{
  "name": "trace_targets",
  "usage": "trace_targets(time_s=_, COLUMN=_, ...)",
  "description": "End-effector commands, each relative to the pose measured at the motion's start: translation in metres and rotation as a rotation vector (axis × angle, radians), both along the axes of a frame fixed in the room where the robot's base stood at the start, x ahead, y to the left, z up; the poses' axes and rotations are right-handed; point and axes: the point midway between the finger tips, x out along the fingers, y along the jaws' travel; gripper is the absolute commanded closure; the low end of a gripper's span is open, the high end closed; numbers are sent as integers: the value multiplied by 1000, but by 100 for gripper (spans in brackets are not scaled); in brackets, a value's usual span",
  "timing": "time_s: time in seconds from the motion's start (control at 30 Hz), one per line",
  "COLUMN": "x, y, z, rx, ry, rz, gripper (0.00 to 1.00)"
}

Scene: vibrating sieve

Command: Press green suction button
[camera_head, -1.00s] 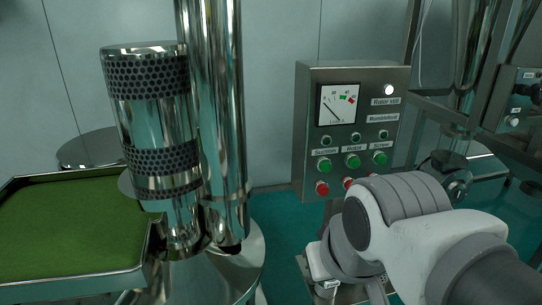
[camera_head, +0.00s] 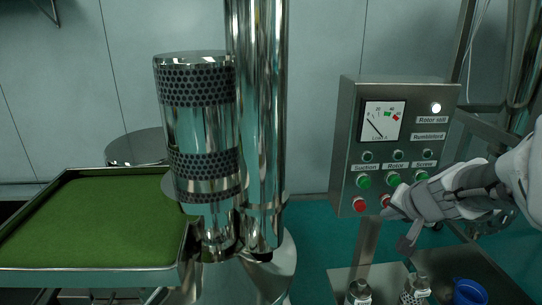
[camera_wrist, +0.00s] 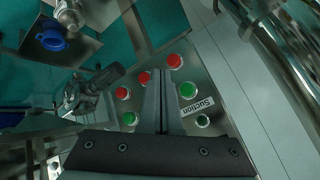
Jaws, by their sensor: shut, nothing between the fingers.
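The green suction button (camera_head: 363,182) is on the left of the steel control box, under the "Suction" label. In the wrist view the green button (camera_wrist: 187,90) lies just right of my fingers, beside its label. My gripper (camera_wrist: 160,75) is shut and empty, its fingers pointing toward the button panel. In the head view my gripper (camera_head: 398,208) is at the lower right of the box, right of the suction button and apart from it. It partly covers the lower right buttons. The gap between fingertips and panel is hard to judge.
Red buttons (camera_head: 360,204) sit below the green ones; the green rotor button (camera_head: 393,179) is close to the suction one. A tall steel cylinder (camera_head: 258,120) and green-bottomed tray (camera_head: 90,215) stand left. A blue container (camera_head: 468,292) and jars are below the box.

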Motion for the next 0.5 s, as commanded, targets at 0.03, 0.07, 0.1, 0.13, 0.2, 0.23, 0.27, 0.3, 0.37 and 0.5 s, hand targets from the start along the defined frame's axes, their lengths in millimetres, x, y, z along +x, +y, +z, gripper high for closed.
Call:
trace_targets(time_s=0.03, x=0, y=-3, z=1, rx=8, ry=-6, rz=-16, gripper=100)
trace_targets(time_s=0.07, x=0, y=-4, z=2, rx=11, ry=-7, rz=-21, gripper=100)
trace_targets(time_s=0.1, x=0, y=-5, z=2, rx=13, ry=-9, rz=-23, gripper=100)
trace_targets(time_s=0.13, x=1, y=-5, z=2, rx=14, ry=-9, rz=-23, gripper=100)
trace_targets(time_s=0.2, x=1, y=-4, z=2, rx=13, ry=-9, rz=-23, gripper=100)
trace_targets(time_s=0.23, x=1, y=-4, z=2, rx=14, ry=-9, rz=-21, gripper=100)
trace_targets(time_s=0.27, x=0, y=-4, z=2, rx=14, ry=-9, rz=-21, gripper=100)
trace_targets(time_s=0.3, x=1, y=-4, z=2, rx=14, ry=-9, rz=-21, gripper=100)
trace_targets(time_s=0.37, x=1, y=-4, z=2, rx=13, ry=-9, rz=-20, gripper=100)
trace_targets(time_s=0.5, x=6, y=-3, z=3, rx=13, ry=-7, rz=-19, gripper=100)
